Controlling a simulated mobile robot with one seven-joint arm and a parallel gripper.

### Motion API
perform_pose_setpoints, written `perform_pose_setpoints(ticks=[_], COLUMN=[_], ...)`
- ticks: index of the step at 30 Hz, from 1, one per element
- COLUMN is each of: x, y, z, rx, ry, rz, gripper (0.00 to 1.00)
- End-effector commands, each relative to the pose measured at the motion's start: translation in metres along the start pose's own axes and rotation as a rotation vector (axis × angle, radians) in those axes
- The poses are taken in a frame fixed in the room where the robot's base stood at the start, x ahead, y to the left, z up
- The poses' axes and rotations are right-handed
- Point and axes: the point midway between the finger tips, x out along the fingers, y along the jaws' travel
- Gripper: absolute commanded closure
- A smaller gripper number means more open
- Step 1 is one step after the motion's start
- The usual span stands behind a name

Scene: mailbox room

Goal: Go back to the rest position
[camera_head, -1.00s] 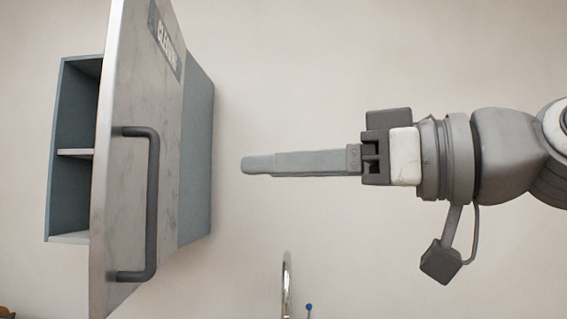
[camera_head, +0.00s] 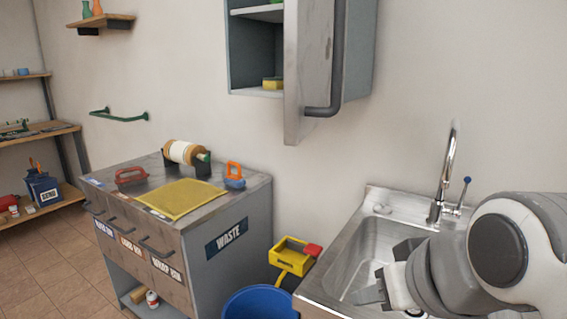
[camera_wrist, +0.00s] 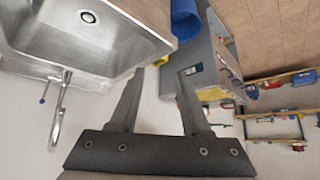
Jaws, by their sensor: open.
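My gripper (camera_head: 368,295) is at the lower right in the head view, in front of the metal sink (camera_head: 372,250). In the wrist view, the two fingers of my gripper (camera_wrist: 160,85) stand apart with nothing between them. The wall cabinet (camera_head: 300,60) hangs above, its door (camera_head: 310,70) standing open with a dark bar handle (camera_head: 338,60). A yellow item (camera_head: 272,83) lies on the cabinet's lower shelf.
A grey waste cabinet (camera_head: 225,260) carries a yellow cloth (camera_head: 186,198) and a roll (camera_head: 186,152). A blue bucket (camera_head: 262,303) and a yellow caddy (camera_head: 291,258) stand between it and the sink. The tap (camera_head: 447,175) rises behind the basin. Open floor (camera_head: 50,270) shows at left.

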Motion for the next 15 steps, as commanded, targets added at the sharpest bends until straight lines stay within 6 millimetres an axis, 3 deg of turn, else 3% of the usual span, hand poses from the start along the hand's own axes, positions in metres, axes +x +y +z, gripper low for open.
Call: perform_pose_setpoints(ticks=[1,4,6,15], x=[0.018,0.042,0.023,-0.027], y=[0.007,0.018,0.017,0.013], z=[0.024,0.068,0.051,0.009], rx=[0.034,0.096,0.095,0.091], ry=[-0.074,-0.199,-0.190,-0.186], rz=[0.041,0.109,0.106,0.103], gripper=[0.53,0.53,0.53,0.53])
